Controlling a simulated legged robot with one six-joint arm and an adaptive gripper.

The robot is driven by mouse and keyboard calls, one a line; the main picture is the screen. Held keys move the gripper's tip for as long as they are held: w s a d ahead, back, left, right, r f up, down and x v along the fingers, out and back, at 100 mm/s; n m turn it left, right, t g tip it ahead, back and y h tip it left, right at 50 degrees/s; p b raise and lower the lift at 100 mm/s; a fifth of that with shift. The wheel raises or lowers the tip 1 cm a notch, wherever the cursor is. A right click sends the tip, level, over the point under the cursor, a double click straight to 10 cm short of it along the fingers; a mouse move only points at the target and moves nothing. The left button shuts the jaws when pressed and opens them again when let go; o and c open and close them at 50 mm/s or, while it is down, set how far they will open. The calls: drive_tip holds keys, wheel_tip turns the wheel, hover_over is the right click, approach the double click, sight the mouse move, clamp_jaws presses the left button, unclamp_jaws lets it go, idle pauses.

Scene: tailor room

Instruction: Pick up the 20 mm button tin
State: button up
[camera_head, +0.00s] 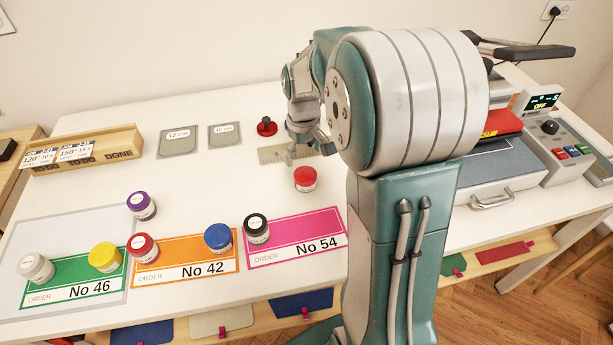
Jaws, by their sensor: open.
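Several small round tins with coloured lids stand on the white table; their lid labels are too small to read, so I cannot tell which is the 20 mm one. A white tin (36,268), a yellow tin (104,257), a purple tin (141,206), a red tin (143,248), a blue tin (218,238) and a black tin (256,229) stand around the order cards. Another red tin (305,179) stands alone, just in front of my gripper (308,152). My gripper is open and above the table, partly hidden by my arm.
Order cards No 46 (70,290), No 42 (185,269) and No 54 (298,251) lie along the front. A wooden rack (115,147) is at left, a press machine (500,160) at right.

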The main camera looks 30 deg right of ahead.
sight(304, 174)
drive_tip(key=shift+a+f, duration=0.25)
drive_tip(key=shift+f, duration=0.3)
drive_tip(key=shift+a+f, duration=0.25)
drive_tip(key=shift+f, duration=0.6)
drive_tip(key=f, duration=0.1)
drive_tip(key=d+f, duration=0.1)
drive_tip(key=f, duration=0.1)
drive_tip(key=d+f, duration=0.1)
drive_tip(key=shift+f, duration=0.3)
drive_tip(key=shift+a+f, duration=0.1)
drive_tip(key=shift+f, duration=0.05)
drive_tip(key=shift+a, duration=0.5)
drive_tip(key=shift+c, duration=1.3)
drive_tip(key=c, duration=0.6)
drive_tip(key=shift+c, duration=0.8)
drive_tip(key=shift+d, duration=0.25)
